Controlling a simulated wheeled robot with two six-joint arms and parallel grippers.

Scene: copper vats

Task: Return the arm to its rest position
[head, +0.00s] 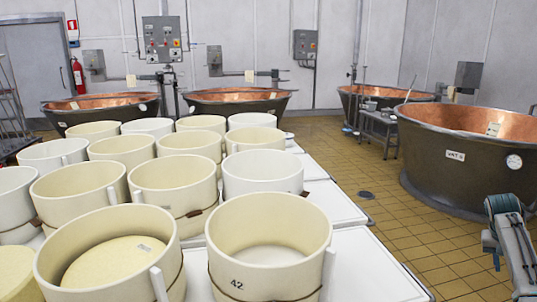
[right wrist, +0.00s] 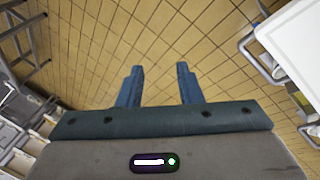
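My right gripper (right wrist: 160,85) shows in the right wrist view with its two blue fingers apart. Nothing is between them, only tiled floor beyond. In the head view, part of my right arm (head: 515,250) stands at the lower right edge, over the floor and in front of the large vat; I cannot make out its fingertips there. My left gripper and left arm are not in the head view.
Cream and white tubs (head: 268,245) crowd a white table (head: 365,270) at the left and centre. A copper vat (head: 465,160) stands at the right, with several more behind. Tiled floor (head: 400,225) is clear between table and vat.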

